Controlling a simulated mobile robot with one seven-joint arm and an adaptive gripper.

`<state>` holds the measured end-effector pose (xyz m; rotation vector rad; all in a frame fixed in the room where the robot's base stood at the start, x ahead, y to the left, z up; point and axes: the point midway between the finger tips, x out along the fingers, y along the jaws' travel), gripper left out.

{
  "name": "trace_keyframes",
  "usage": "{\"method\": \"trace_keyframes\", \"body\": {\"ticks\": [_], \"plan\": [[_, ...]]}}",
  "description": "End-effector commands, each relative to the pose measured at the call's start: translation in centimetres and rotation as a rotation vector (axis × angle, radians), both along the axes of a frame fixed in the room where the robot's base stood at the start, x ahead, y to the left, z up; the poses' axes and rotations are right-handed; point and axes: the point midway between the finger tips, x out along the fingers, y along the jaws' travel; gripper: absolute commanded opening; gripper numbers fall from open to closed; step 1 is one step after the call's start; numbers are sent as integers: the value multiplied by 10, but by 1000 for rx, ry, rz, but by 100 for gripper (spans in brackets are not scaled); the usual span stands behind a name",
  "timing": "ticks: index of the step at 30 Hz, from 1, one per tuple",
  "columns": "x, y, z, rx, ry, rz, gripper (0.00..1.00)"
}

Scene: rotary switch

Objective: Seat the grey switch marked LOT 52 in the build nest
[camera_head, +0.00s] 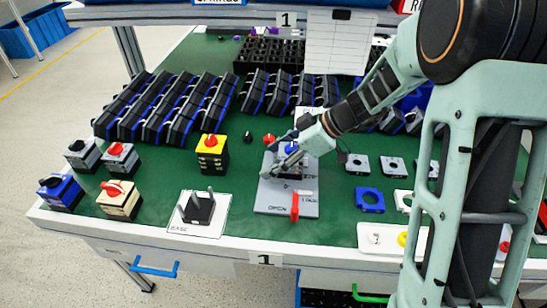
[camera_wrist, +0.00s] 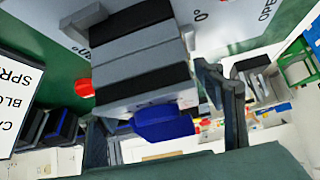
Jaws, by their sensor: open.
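A grey-and-black layered switch with a blue knob (camera_head: 291,149) stands at the grey build nest plate (camera_head: 268,200). In the wrist view the switch body (camera_wrist: 140,62) lies between my fingers, its blue knob (camera_wrist: 160,122) facing my palm. My gripper (camera_head: 283,150) is open around it; the fingers also show in the wrist view (camera_wrist: 165,115), and I cannot tell whether they touch it. No lot mark is readable, and the switch's seat is hidden. The nest's red lever (camera_head: 295,207) is beside the word OPEN.
A base post fixture (camera_head: 197,207) is left of the nest. Loose plates (camera_head: 369,199) lie at right; black bins (camera_head: 165,108) stand behind.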

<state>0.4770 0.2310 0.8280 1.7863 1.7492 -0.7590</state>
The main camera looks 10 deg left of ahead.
Motion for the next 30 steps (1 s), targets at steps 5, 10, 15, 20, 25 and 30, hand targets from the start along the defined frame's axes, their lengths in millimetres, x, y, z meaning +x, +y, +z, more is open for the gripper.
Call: {"method": "trace_keyframes", "body": {"ticks": [5, 10, 15, 20, 25, 30], "plan": [[1, -14, 18, 1, -4, -3, 63], [1, -42, 45, 0, -5, -4, 63], [0, -66, 69, -1, -4, -4, 63], [0, -80, 82, 0, -1, -1, 63], [-1, -85, 87, -1, -1, -1, 63], [-1, -85, 87, -1, 0, 0, 63]]}}
